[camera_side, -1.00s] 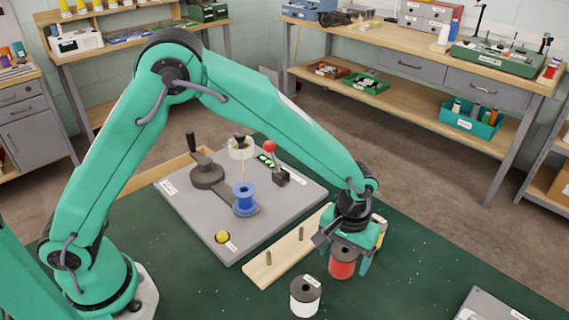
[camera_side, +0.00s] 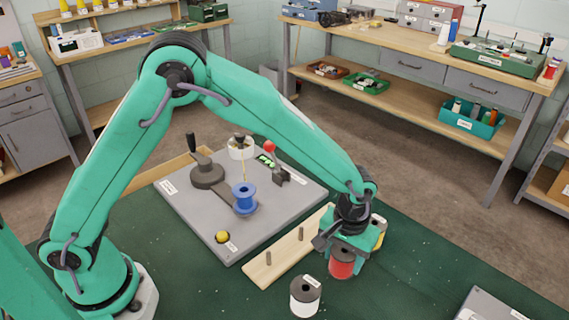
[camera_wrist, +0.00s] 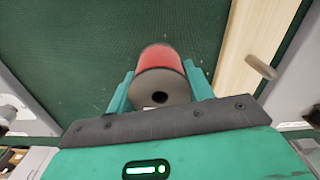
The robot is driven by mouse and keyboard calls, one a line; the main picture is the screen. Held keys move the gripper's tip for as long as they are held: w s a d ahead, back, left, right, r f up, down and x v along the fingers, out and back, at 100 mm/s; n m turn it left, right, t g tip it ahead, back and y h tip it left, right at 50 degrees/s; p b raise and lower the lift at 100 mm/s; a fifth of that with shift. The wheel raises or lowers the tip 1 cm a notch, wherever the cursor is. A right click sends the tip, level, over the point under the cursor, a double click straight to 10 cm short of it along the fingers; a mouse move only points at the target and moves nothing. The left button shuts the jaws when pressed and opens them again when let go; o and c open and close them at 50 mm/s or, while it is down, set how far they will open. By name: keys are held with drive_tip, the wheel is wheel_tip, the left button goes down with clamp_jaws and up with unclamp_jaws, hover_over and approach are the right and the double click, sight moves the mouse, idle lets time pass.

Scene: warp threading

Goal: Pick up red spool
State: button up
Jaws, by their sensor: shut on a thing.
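The red spool (camera_side: 342,264) has a dark grey end flange and red thread. It stands upright on or just above the green mat; I cannot tell which. My gripper (camera_side: 342,258) points down and is shut on it, a finger on each side. In the wrist view the red spool (camera_wrist: 160,78) sits between my gripper's two teal fingers (camera_wrist: 160,88), its dark flange and centre hole facing the camera. The fingers hide parts of its sides.
A white spool (camera_side: 306,296) stands in front and to the left. A wooden peg rack (camera_side: 270,272) lies left of the gripper. A yellow spool (camera_side: 379,232) is close behind, partly hidden. A grey board (camera_side: 225,240) holds a blue spool (camera_side: 244,199). The mat's right side is mostly clear.

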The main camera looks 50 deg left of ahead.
drive_tip(key=shift+r, duration=0.15)
drive_tip(key=shift+r, duration=0.55)
drive_tip(key=r, duration=0.3)
drive_tip(key=shift+s+d+r, duration=0.1)
drive_tip(key=shift+s+d, duration=0.1)
drive_tip(key=s+d+r, duration=0.5)
drive_tip(key=s+r, duration=0.1)
drive_tip(key=s, duration=0.4)
drive_tip(key=shift+r, duration=0.2)
drive_tip(key=shift+w, duration=0.15)
drive_tip(key=w+a+n, duration=0.2)
drive_tip(key=w+a, duration=0.3)
drive_tip(key=w, duration=0.1)
drive_tip(key=w+a+n, duration=0.2)
drive_tip(key=w+a, duration=0.4)
drive_tip(key=w, duration=0.1)
drive_tip(key=w+a+n, duration=0.2)
drive_tip(key=w+a, duration=0.4)
drive_tip(key=shift+w, duration=0.15)
